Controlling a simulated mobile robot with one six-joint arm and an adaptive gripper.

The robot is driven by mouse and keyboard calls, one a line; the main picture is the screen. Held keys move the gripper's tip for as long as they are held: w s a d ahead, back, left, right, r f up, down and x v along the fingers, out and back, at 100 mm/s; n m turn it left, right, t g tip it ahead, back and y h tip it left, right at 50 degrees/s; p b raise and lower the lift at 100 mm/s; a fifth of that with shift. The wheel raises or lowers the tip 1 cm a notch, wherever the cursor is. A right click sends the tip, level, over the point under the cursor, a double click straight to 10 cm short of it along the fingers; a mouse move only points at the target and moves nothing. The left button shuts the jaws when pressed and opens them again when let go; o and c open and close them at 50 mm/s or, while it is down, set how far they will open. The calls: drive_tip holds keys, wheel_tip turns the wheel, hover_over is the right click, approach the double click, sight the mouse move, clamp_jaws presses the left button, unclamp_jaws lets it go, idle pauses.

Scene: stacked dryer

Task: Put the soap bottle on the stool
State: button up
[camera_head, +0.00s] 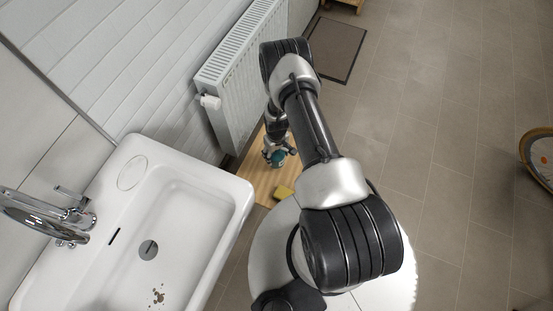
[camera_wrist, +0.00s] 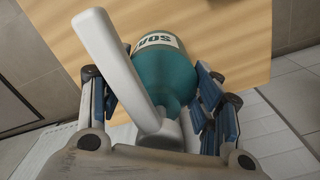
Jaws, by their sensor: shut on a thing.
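The soap bottle (camera_wrist: 163,82) is teal with a white label and a long white pump head toward the wrist camera. My gripper (camera_wrist: 155,100) is shut on it, with blue-padded fingers on both sides. In the head view my gripper (camera_head: 272,150) and the bottle (camera_head: 279,160) are small, beside the radiator and over the light wooden top of the stool (camera_head: 261,183). The stool top (camera_wrist: 236,32) fills the area behind the bottle in the wrist view. I cannot tell whether the bottle's base touches the wood; the stool's legs are hidden.
The white radiator (camera_head: 238,75) stands close behind, and the white sink (camera_head: 185,215) is at the left. A dark mat (camera_head: 335,48) lies on the tiled floor. The floor at the right is mostly clear.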

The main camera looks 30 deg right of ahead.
drive_tip(key=shift+f+b, duration=0.65)
drive_tip(key=shift+f, duration=1.4)
drive_tip(key=shift+f, duration=0.15)
drive_tip(key=o, duration=1.3)
